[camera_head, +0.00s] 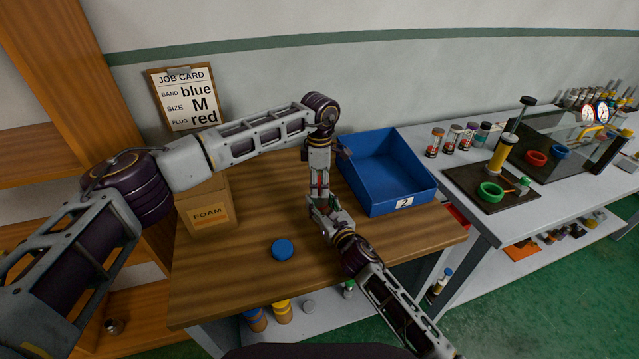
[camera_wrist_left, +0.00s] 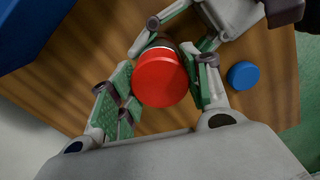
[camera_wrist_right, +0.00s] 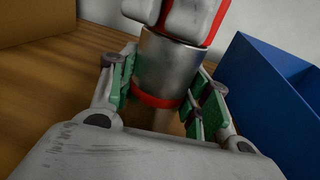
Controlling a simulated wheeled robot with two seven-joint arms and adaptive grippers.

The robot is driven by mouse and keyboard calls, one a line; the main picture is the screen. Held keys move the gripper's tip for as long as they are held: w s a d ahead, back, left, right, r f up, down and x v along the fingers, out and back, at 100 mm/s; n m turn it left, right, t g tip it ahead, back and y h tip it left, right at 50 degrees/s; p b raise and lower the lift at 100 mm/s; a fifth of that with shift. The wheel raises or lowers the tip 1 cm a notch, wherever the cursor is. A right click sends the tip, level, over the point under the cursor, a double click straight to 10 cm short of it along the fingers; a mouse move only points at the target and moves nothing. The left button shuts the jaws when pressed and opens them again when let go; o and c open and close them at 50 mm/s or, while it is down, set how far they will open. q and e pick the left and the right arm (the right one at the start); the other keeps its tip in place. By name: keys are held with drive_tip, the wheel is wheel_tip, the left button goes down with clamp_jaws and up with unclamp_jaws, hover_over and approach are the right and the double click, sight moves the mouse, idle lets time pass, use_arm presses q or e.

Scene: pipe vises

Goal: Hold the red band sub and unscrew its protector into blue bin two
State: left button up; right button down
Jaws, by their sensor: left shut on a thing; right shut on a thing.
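The sub (camera_wrist_right: 165,70) is a silver cylinder with a red band, upright between the green pads of my right gripper (camera_wrist_right: 162,97), which is shut on it. Its lower end is hidden. The round red protector (camera_wrist_left: 162,78) is at its top, between the green pads of my left gripper (camera_wrist_left: 165,85), which is shut on it from above. In the head view the two grippers meet over the wooden table, left above right, and largely hide the sub. I cannot tell how far the protector is threaded on. Blue bin two (camera_head: 384,203) stands just right of the grippers, empty.
A blue cap (camera_head: 282,250) lies on the wooden table (camera_head: 225,285) in front. A foam box (camera_head: 208,212) stands at left. A job card (camera_head: 185,98) hangs on the wall. A grey bench (camera_head: 478,228) with tools and small jars stands to the right.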

use_arm(q)
drive_tip(key=n, duration=0.7)
drive_tip(key=shift+n, duration=0.4)
drive_tip(key=n, duration=0.3)
drive_tip(key=shift+n, duration=0.4)
drive_tip(key=n, duration=0.3)
drive_tip(key=shift+r+n, duration=0.1)
drive_tip(key=shift+n, duration=0.3)
drive_tip(key=n, duration=0.3)
drive_tip(key=shift+w+n, duration=0.1)
drive_tip(key=shift+n, duration=0.3)
drive_tip(key=n, duration=0.3)
drive_tip(key=shift+n, duration=0.4)
drive_tip(key=n, duration=0.3)
drive_tip(key=shift+n, duration=0.4)
drive_tip(key=n, duration=0.4)
drive_tip(key=shift+r, duration=1.25)
